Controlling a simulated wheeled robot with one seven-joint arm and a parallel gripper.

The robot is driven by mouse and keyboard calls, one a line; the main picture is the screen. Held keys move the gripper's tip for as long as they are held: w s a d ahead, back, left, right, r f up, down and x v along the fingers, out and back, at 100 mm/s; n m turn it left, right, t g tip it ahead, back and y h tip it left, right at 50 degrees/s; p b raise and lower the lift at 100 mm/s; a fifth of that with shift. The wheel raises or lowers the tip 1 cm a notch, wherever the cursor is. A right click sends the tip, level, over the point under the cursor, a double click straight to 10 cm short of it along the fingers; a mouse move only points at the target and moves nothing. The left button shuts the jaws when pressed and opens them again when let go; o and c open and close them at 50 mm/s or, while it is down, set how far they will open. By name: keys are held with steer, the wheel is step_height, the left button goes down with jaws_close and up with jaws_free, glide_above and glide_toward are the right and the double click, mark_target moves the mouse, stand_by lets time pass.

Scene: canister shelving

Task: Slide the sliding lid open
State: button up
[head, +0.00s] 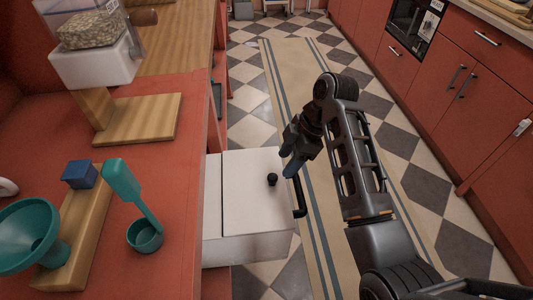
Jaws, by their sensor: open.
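A white pulled-out bin or drawer (245,252) juts from the counter's side at the middle. Its flat white lid (250,195) covers the larger right part of the top, with a thin seam separating it from a narrower white strip at left. A small black knob (272,180) stands on the lid near its right side. A dark bar handle (300,198) is on the bin's right face. My gripper (287,160) is open and empty, with bluish fingertips above and just right of the knob, apart from it as far as I can tell.
A red counter (150,255) at left carries a teal funnel (28,235), a teal scoop (143,235), a small blue block (80,174) and a white dispenser (98,62) on a wooden stand. Red cabinets (470,90) line the right. A striped runner (315,240) covers the open floor.

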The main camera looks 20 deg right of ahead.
mark_target(273, 177)
steer(key=shift+w+x, duration=0.2)
steer(key=shift+x, duration=1.7)
steer(key=shift+w+x, duration=0.2)
steer(key=shift+x, duration=1.65)
jaws_close()
steer(key=shift+a, duration=0.1)
